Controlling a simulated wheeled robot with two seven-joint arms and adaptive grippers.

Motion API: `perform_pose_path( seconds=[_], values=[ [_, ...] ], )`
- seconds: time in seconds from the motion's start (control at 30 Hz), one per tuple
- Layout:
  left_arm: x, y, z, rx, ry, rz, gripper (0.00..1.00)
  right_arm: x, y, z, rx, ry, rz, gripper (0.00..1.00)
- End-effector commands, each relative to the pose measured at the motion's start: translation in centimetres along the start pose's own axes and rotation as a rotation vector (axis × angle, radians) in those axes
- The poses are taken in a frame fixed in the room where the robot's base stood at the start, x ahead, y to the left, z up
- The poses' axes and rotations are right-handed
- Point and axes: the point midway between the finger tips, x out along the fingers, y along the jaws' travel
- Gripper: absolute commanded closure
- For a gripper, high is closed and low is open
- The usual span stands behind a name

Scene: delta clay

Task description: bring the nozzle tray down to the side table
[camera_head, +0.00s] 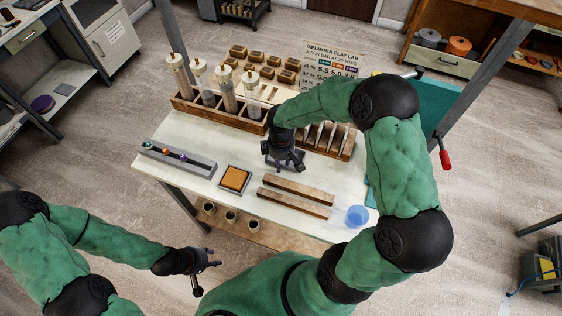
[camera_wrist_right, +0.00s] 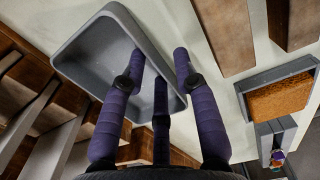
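A small empty grey tray (camera_head: 290,163) sits on the white worktable, mostly hidden under my right gripper (camera_head: 285,160). The right wrist view shows the tray (camera_wrist_right: 85,62) with its raised rim. My right gripper (camera_wrist_right: 160,62) points down there, fingers apart, one over the tray's inside and one beyond its rim, with a visible gap. A long grey rail holder (camera_head: 178,160) with small coloured pieces lies at the table's left; I cannot tell which of these is the nozzle tray. My left gripper (camera_head: 204,272) is open and empty, off the table's front.
Two wooden bars (camera_head: 293,207), a framed orange sponge (camera_head: 235,179) and a blue cup (camera_head: 357,215) lie in front. Behind stand a box of clear tubes (camera_head: 228,97) and a slotted wooden rack (camera_head: 328,139). A lower wooden shelf (camera_head: 262,233) holds cups.

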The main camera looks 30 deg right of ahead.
Motion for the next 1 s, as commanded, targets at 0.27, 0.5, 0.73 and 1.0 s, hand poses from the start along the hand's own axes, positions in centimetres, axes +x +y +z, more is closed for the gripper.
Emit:
perform_pose_path(
  seconds=[0.27, 0.5, 0.73, 1.0],
  values=[
    [-0.9, 0.3, 0.0, 0.0, 0.0, 0.0, 0.6, -5.2, 0.1, -0.1, 0.0, 0.004, 0.004, 0.7],
    [-1.5, 0.5, 0.1, 0.0, 0.0, 0.0, 0.6, -9.6, 0.1, -0.1, -0.001, 0.003, 0.003, 0.7],
    [-1.7, 0.6, 0.1, 0.0, 0.0, 0.0, 0.6, -11.7, 0.0, -0.1, 0.0, 0.002, 0.001, 0.7],
    [-1.7, 0.6, 0.1, 0.0, 0.0, 0.0, 0.6, -12.0, 0.0, 0.0, 0.0, 0.001, 0.001, 0.7]
  ],
)
